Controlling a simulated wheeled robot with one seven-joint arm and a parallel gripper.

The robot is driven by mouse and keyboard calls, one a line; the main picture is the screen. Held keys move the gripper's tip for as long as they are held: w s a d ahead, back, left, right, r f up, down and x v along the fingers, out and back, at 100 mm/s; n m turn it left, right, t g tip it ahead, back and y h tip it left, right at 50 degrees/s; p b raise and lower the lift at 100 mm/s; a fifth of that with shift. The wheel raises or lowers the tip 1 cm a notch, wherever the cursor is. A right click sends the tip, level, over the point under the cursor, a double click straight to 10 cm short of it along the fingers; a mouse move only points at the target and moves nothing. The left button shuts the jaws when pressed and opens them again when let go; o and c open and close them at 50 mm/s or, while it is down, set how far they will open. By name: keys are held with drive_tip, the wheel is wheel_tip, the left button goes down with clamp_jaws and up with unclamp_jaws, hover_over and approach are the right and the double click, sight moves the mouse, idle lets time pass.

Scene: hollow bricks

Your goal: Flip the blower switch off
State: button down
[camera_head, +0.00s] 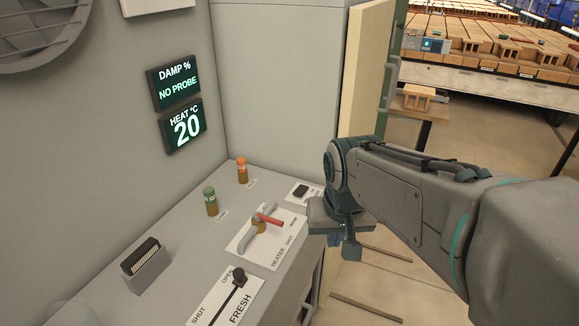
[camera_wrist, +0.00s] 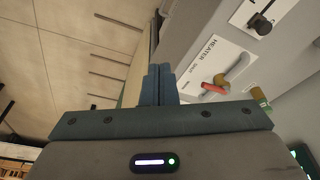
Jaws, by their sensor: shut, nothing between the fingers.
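A small black switch (camera_head: 301,191) on a white plate sits on the grey console top near its far right corner; its label is too small to read, and I cannot tell its position. It is likely the blower switch. I cannot make it out in the wrist view. My gripper (camera_head: 345,248) hangs just right of the console edge, pointing down, apart from the switch. Its fingers (camera_wrist: 158,85) are shut and empty in the wrist view.
The heater lever (camera_head: 268,220) with its red end stands left of my gripper. A FRESH slider (camera_head: 239,279), green lamp (camera_head: 210,201) and orange lamp (camera_head: 242,171) share the console. An open door (camera_head: 366,70) stands behind my arm. A display (camera_head: 183,126) reads HEAT 20.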

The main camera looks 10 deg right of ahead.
drive_tip(key=w+r+m+p, duration=0.2)
drive_tip(key=w+r+m, duration=0.15)
drive_tip(key=w, duration=1.45)
drive_tip(key=m+h+p, duration=0.1)
drive_tip(key=m, duration=0.1)
hover_over(299, 191)
drive_tip(key=s+a, duration=0.1)
drive_tip(key=s, duration=0.1)
wheel_tip(299, 191, down, 3)
drive_tip(key=shift+w+g, duration=0.2)
drive_tip(key=shift+g, duration=0.2)
drive_tip(key=p+x, duration=0.1)
drive_tip(key=x, duration=0.7)
drive_tip(key=s+p+x, duration=0.1)
drive_tip(key=x, duration=0.3)
drive_tip(key=shift+a+f+p, duration=0.15)
drive_tip(key=shift+f+p, duration=0.2)
drive_tip(key=shift+f, duration=0.1)
drive_tip(key=shift+a+f, duration=0.1)
drive_tip(key=shift+f, duration=0.35)
drive_tip(key=shift+f, duration=0.15)
